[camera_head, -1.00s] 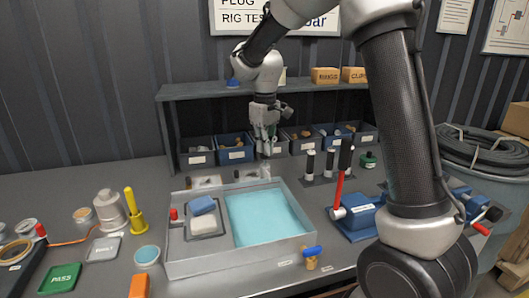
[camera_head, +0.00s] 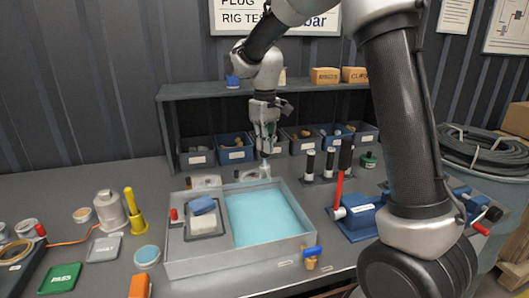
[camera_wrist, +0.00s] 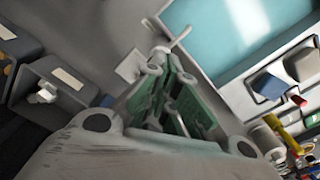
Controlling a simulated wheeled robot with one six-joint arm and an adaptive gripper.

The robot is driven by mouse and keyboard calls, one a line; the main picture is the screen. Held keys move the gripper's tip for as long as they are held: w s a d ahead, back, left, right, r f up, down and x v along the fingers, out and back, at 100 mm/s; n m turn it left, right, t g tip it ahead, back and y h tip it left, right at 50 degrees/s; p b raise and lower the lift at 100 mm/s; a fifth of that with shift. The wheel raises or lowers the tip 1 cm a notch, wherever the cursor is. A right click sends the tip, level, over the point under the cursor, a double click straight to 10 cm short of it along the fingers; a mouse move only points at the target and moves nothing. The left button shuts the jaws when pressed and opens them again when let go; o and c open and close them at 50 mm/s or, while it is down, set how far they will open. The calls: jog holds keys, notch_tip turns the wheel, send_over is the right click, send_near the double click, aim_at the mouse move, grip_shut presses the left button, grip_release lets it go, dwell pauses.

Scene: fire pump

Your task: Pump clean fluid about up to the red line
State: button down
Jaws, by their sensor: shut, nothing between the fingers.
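A grey tray (camera_head: 178,268) holds blue-green fluid (camera_head: 265,215) in its larger right part. The fluid also shows in the wrist view (camera_wrist: 215,35). A blue pump (camera_head: 362,217) with a red lever (camera_head: 339,187) and black grip stands right of the tray, its lever upright. A brass valve with a blue handle (camera_head: 312,252) is at the tray's front right corner. My gripper (camera_head: 265,151) is shut and empty above the tray's back edge, away from the lever. In the wrist view its fingertips (camera_wrist: 160,60) are close to a small pale fitting (camera_wrist: 178,40). I cannot make out a red line.
Blue and grey bins (camera_head: 236,148) line the back under a shelf (camera_head: 200,92). Black-topped cylinders (camera_head: 310,163) stand behind the pump. A blue sponge (camera_head: 202,205) lies in the tray's left part. A yellow funnel-like item (camera_head: 133,212) and orange block (camera_head: 140,286) stand left.

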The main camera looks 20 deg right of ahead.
jog(key=shift+f, duration=1.35)
jog(key=shift+r, duration=1.75)
jog(key=shift+f, duration=1.75)
jog(key=shift+r, duration=1.75)
jog(key=shift+f, duration=0.15)
